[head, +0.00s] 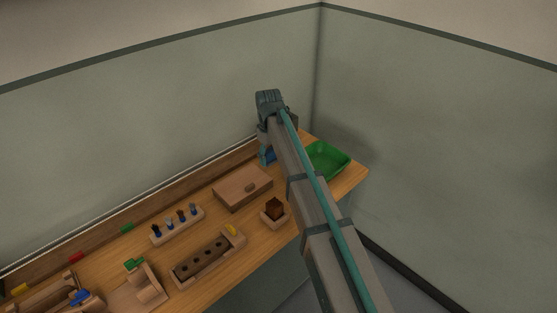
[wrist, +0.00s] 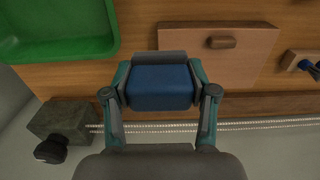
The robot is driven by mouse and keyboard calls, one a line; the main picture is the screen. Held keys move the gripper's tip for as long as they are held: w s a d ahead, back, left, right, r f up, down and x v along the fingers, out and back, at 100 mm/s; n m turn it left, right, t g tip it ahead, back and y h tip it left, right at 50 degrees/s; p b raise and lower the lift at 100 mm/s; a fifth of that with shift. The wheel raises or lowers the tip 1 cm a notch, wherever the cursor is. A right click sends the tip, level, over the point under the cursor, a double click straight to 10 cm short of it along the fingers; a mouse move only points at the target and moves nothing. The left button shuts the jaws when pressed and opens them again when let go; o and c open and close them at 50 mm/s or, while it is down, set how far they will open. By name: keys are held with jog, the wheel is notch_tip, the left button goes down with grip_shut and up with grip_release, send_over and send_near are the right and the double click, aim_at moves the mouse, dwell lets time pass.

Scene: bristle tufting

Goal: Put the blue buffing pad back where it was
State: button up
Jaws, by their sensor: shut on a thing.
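The blue buffing pad (wrist: 160,88) is a blue block with a grey strip along its far edge. It sits between the two fingers of my gripper (wrist: 160,80), which is shut on it. In the head view my gripper (head: 267,152) is low at the back of the bench, between the wooden box and the green tray, and a bit of the blue pad (head: 271,155) shows beside it. My arm hides most of this spot. I cannot tell whether the pad touches the bench.
A green tray (head: 342,163) stands right of my gripper. A lidded wooden box (head: 229,194) is on the left. Nearer are a small holder with a brown block (head: 274,208), a peg rack (head: 168,233) and a drilled bar (head: 199,262). Coloured tags (head: 127,228) line the back ledge.

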jog(key=w+f+p, duration=0.1)
jog(key=w+f, duration=0.1)
jog(key=w, duration=0.1)
jog(key=w+f+p, duration=0.1)
jog(key=w+f, duration=0.2)
jog(key=w, duration=0.1)
jog(key=w+f+p, duration=0.1)
jog(key=w+f, duration=0.1)
jog(key=w, duration=0.1)
jog(key=shift+w+f+p, duration=0.15)
jog(key=shift+w+p, duration=0.2)
jog(key=shift+w+f, duration=0.45)
jog(key=shift+f, duration=0.1)
jog(key=f+p, duration=0.2)
jog(key=shift+w+f, duration=0.2)
jog(key=shift+f, duration=0.65)
jog(key=shift+f, duration=0.1)
jog(key=o, duration=1.1)
